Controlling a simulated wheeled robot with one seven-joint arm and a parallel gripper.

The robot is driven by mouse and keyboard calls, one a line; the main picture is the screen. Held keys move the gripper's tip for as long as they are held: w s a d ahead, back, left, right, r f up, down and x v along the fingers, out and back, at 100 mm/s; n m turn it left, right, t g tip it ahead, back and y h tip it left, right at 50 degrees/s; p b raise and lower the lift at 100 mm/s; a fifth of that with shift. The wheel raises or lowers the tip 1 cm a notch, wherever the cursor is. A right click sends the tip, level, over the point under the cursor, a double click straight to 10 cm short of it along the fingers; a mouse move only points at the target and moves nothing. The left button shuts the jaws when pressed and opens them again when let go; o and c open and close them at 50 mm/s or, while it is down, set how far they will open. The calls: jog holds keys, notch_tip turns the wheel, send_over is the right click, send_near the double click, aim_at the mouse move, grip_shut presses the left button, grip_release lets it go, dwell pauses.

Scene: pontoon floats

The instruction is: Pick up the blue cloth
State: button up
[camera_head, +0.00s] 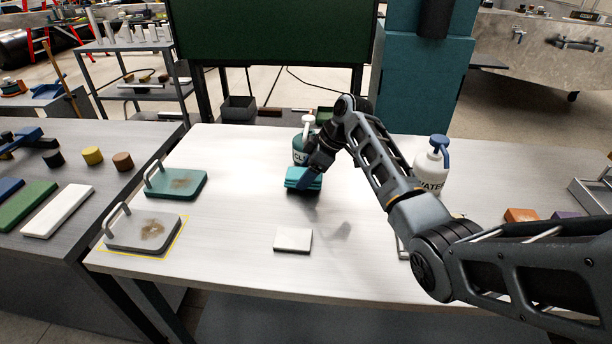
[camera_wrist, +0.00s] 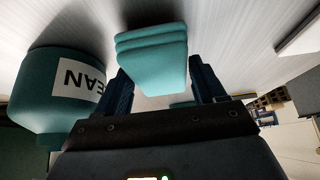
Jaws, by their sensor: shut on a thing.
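The blue cloth (camera_head: 301,180) is a folded, layered teal-blue pad over the middle of the white table. In the wrist view the cloth (camera_wrist: 152,55) lies between the two dark blue fingers. My gripper (camera_head: 309,177) is shut on it, and it also shows in the wrist view (camera_wrist: 160,85). The gripper points down from the upper right and hides part of the cloth. A shadow lies on the table to the lower right; I cannot tell how far the cloth is above the top.
A teal CLEAN bottle (camera_head: 299,150) stands close behind the cloth, and a white WATER bottle (camera_head: 431,165) stands to the right. A white block (camera_head: 293,240) lies in front. Two handled plates, teal (camera_head: 190,185) and grey (camera_head: 135,235), lie left. The table's front middle is mostly clear.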

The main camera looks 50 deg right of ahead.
aim_at(300, 173)
jog(key=r, duration=0.2)
jog(key=r+b, duration=0.1)
jog(key=shift+s+d+r, duration=0.2)
jog(key=shift+s+r, duration=0.15)
jog(key=shift+r, duration=0.05)
jog(key=s+d+r, duration=0.3)
jog(key=s+r, duration=0.3)
jog(key=s, duration=0.4)
jog(key=shift+d+r, duration=0.3)
jog(key=shift+d, duration=0.05)
jog(key=shift+s, duration=0.1)
jog(key=o, duration=0.5)
jog(key=c, duration=0.4)
